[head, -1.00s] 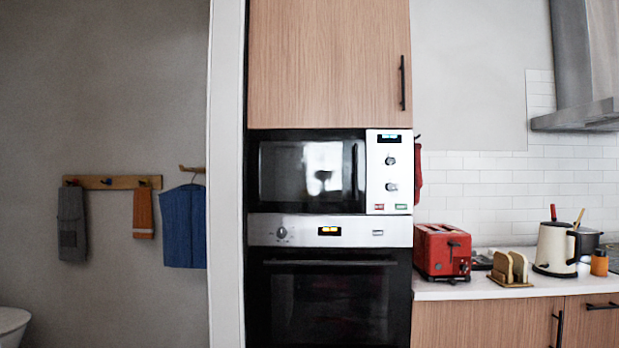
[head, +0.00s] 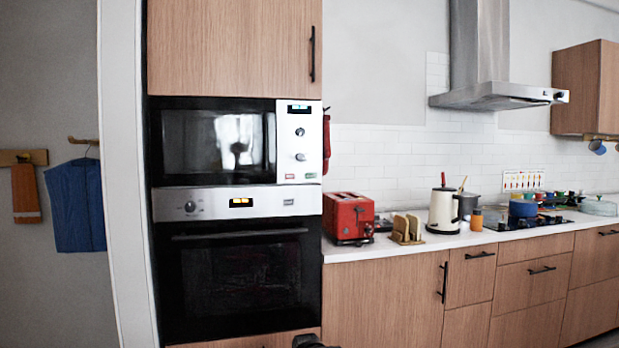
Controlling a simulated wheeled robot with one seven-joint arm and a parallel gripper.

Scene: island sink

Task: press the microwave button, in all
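The microwave (head: 214,143) is built into a tall cabinet, above an oven, and its dark door is shut. Its white control panel (head: 299,119) on the right side has a lit display at the top and two round knobs. At the bottom of the panel are a small red button (head: 290,177) and a small green button (head: 311,176); their lettering is too small to read. My gripper is not in view. A small dark shape at the bottom edge of the head view is too cropped to identify.
The oven (head: 238,265) sits directly below the microwave. To the right, a white counter (head: 354,250) holds a red toaster (head: 348,217), a toast rack (head: 406,229), a kettle (head: 443,211) and a hob. A white wall edge (head: 121,180) stands left of the cabinet.

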